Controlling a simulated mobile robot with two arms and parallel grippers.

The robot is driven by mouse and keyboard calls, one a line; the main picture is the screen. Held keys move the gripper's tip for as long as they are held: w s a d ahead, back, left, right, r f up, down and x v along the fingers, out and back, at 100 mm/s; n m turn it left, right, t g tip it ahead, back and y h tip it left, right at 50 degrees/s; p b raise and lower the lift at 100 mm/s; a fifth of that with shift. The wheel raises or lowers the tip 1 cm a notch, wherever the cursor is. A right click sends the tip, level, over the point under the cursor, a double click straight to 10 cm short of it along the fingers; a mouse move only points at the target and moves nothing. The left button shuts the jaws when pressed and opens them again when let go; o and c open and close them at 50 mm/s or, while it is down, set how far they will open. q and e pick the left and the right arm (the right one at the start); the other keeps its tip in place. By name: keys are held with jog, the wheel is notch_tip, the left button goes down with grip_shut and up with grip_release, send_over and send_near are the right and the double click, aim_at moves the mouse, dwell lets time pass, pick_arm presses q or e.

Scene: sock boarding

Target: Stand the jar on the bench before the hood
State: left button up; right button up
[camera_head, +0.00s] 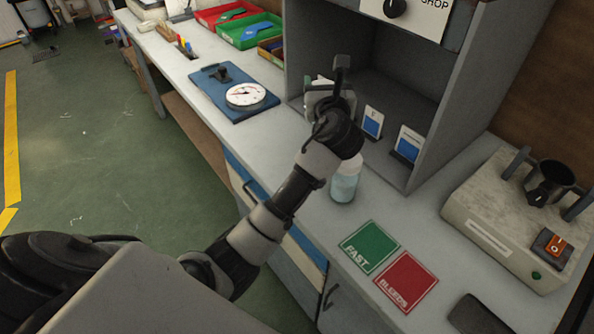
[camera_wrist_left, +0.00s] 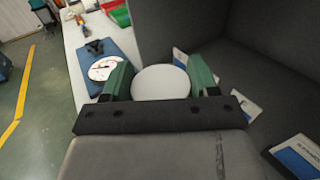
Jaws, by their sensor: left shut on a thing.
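The jar (camera_head: 344,182) has pale blue contents and a whitish upper part. In the head view it shows just below my left wrist, upright or nearly so, over the bench in front of the hood. Its round white top (camera_wrist_left: 160,82) shows in the left wrist view between the green finger pads of my left gripper (camera_wrist_left: 160,90), which is shut on it. I cannot tell if the jar's base touches the bench (camera_head: 300,215). The grey hood (camera_head: 460,85) stands open behind it. My right gripper is not in view.
Cards (camera_head: 408,145) stand inside the hood. A blue board with a round dial (camera_head: 246,95) lies to the left. Green (camera_head: 369,247) and red (camera_head: 406,281) mats lie nearer, and a boxy device (camera_head: 500,215) stands right. Trays (camera_head: 250,30) are farther back.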

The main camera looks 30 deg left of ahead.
pick_arm(q)
jog(key=shift+w+a+r, duration=0.1)
jog(key=shift+w, duration=0.25)
jog(key=shift+a, duration=0.3)
jog(key=a+f, duration=0.3)
jog(key=s+a+f+b, duration=0.1)
jog(key=a+f, duration=0.3)
jog(key=a+f+b, duration=0.1)
jog(key=a+f, duration=0.2)
jog(key=a, duration=0.1)
jog(key=shift+s+f, duration=0.15)
jog(key=shift+f, duration=0.2)
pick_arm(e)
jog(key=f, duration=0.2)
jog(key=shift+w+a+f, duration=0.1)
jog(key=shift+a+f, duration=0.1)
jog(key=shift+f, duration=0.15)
